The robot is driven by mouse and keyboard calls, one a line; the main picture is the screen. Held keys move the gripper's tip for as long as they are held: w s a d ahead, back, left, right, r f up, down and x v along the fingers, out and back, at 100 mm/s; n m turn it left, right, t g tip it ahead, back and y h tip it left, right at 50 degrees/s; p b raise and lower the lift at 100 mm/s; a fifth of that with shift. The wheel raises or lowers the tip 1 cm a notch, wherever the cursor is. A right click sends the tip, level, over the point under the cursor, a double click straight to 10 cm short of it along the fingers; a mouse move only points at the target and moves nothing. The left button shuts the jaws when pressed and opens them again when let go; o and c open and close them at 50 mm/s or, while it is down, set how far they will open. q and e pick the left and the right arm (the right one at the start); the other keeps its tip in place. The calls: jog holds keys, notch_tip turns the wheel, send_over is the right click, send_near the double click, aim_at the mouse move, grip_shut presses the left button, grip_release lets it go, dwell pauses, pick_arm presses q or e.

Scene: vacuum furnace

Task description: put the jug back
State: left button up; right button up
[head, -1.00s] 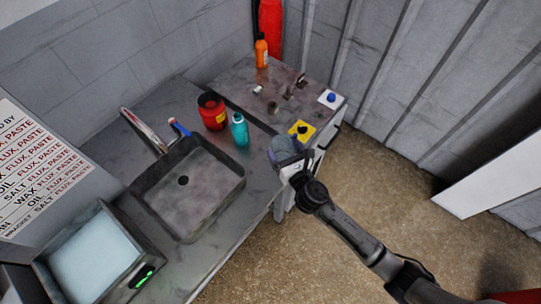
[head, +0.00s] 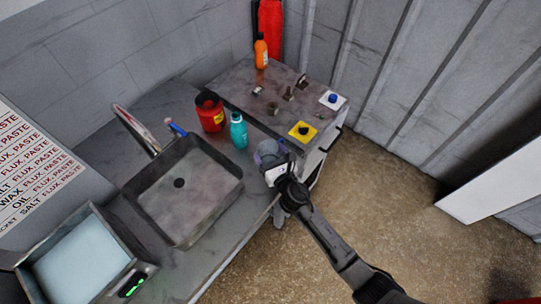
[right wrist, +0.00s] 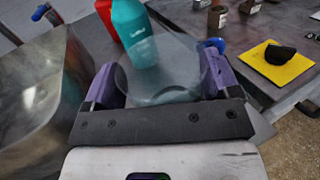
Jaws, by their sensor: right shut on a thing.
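My right gripper (head: 273,161) is shut on a clear, see-through jug (head: 266,148) at the right side of the sink counter, beside the teal bottle. In the right wrist view the jug (right wrist: 165,80) shows as a pale transparent shape between the purple finger pads, with the teal bottle seen through and behind it. The jug looks roughly upright. I cannot tell whether its base touches the counter, as the gripper hides its lower part in the head view. My left gripper is not in view.
The teal bottle (head: 239,132) and a red jar (head: 211,113) stand close to the jug. A sink (head: 190,199) lies to the left. The bench behind holds a yellow pad (head: 302,131), small metal parts, a blue button (head: 333,98) and an orange bottle (head: 261,52).

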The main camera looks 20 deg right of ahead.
jog(key=shift+f, duration=0.15)
jog(key=o, duration=0.9)
jog(key=shift+c, duration=0.2)
jog(key=shift+r, duration=0.3)
jog(key=s+d, duration=0.1)
jog(key=s, duration=1.1)
jog(key=shift+f, duration=0.1)
